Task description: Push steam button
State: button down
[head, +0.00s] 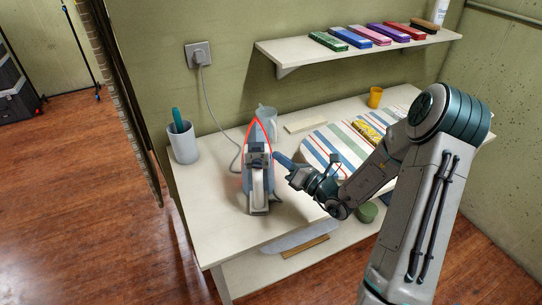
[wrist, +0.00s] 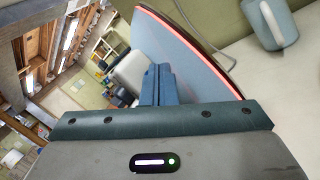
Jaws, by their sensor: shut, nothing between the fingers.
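The iron (head: 258,190) stands on its heel on the white table, tip up. Its plate has a red edge and a blue face. In the wrist view the iron (wrist: 172,50) fills the upper middle, right behind my fingers. My gripper (head: 277,155) is just right of the iron, pointing left at its upper body. In the wrist view my gripper (wrist: 157,72) has its blue fingers together, with nothing between them. I cannot tell whether the fingertips touch the iron. I cannot make out the steam button; the fingers cover part of the iron.
The white table (head: 215,225) is clear in front. A mug (head: 183,142) with a teal item stands left, a grey-blue pitcher (head: 268,117) behind. The iron's cord runs to a wall socket (head: 198,55).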

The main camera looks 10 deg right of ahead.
jog(key=shift+d, duration=0.55)
jog(key=d+p, duration=0.1)
jog(key=d, duration=0.5)
jog(key=shift+s+p, duration=0.25)
jog(key=shift+p, duration=0.15)
